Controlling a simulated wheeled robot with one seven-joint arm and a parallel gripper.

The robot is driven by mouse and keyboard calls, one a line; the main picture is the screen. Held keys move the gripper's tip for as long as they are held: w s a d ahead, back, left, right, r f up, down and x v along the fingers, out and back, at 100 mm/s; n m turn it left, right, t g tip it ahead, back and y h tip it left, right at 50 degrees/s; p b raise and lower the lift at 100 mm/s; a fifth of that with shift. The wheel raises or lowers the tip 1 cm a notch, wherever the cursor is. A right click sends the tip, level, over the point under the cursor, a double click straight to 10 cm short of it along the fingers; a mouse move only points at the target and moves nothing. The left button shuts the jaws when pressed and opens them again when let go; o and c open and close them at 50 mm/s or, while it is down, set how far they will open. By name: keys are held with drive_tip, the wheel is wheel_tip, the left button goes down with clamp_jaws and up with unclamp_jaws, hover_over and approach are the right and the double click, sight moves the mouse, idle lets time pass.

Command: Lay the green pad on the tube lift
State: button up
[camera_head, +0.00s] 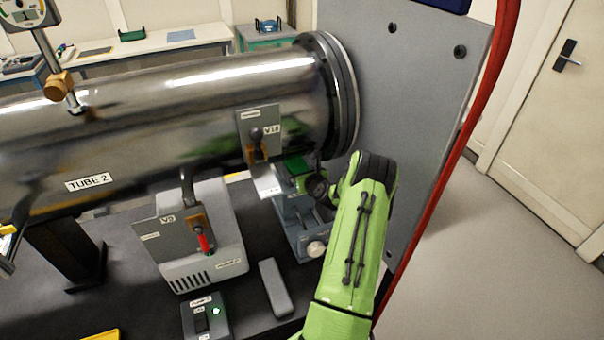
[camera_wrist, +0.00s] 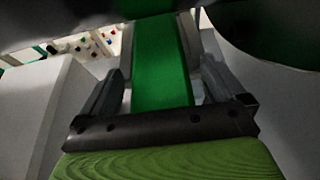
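The green pad (camera_head: 295,164) shows in the head view just above the top of the tube lift (camera_head: 300,215), below the right end of the big steel tube. I cannot tell whether it touches the lift's top. My gripper (camera_head: 306,183) reaches in from the right at the lift's near side, partly hidden by my wrist. In the wrist view the green pad (camera_wrist: 162,62) runs between the two fingers of my gripper (camera_wrist: 163,55). The fingers' pale inner faces lie along both its edges and appear closed on it. The pad's near end is hidden behind the dark gripper bar.
The steel tube (camera_head: 190,100) with its flange (camera_head: 340,95) hangs close over the lift. A lever bracket (camera_head: 258,135) hangs close left of the pad. A grey valve box (camera_head: 200,240) stands further left. A red hose (camera_head: 455,165) runs at right.

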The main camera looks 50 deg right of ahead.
drive_tip(key=shift+s+f, duration=0.1)
drive_tip(key=f+b+v, duration=0.1)
drive_tip(key=b+v, duration=0.1)
drive_tip(key=v, duration=0.9)
drive_tip(key=s+f+b+v, duration=0.1)
drive_tip(key=b+v, duration=0.2)
drive_tip(key=v, duration=0.9)
drive_tip(key=shift+a+f, duration=0.3)
